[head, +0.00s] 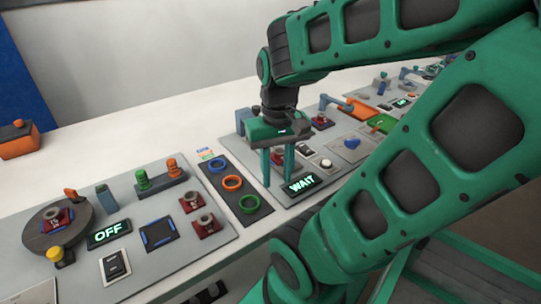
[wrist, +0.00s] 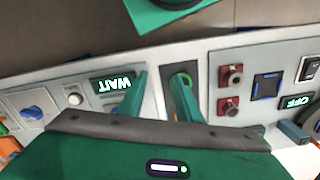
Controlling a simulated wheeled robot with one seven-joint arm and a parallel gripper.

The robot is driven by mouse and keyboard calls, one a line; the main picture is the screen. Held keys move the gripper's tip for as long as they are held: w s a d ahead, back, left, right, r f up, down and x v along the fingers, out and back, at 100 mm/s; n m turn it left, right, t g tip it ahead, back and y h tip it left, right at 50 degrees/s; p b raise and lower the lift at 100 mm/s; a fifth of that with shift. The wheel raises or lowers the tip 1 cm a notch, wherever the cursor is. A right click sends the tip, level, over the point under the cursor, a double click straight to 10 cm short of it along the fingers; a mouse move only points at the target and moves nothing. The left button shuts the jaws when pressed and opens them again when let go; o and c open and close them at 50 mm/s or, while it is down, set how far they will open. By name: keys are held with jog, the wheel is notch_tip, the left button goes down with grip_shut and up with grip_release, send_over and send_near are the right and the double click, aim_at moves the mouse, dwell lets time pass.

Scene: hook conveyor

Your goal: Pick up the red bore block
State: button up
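Two red bore blocks stand on the left grey panel in the head view, an upper one (head: 191,201) and a lower one (head: 206,224), each with a grey ring-like top. Both also show right of the fingers in the wrist view, one farther (wrist: 231,76) and one nearer (wrist: 228,106). Another red block (head: 57,219) sits on the dark round turntable (head: 77,229). A similar red block (head: 322,121) is on the right panel. My gripper (head: 277,170) is open above the right panel near the WAIT display, its fingers pointing down, apart from the left panel's blocks.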

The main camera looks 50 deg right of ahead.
jog(key=shift+d, duration=0.15)
jog(key=shift+o, duration=0.6)
jog(key=shift+s+r, duration=0.2)
jog(key=shift+s, duration=0.2)
notch_tip(320, 180, up, 2)
jog(key=m, duration=1.4)
send_over(279, 148)
jog(key=s+a, duration=0.1)
jog(key=s, duration=0.1)
jog(key=f, duration=0.7)
jog(key=w+f, duration=0.1)
jog(key=f, duration=0.2)
jog(key=shift+a+f, duration=0.1)
jog(key=shift+f, duration=0.15)
grip_shut()
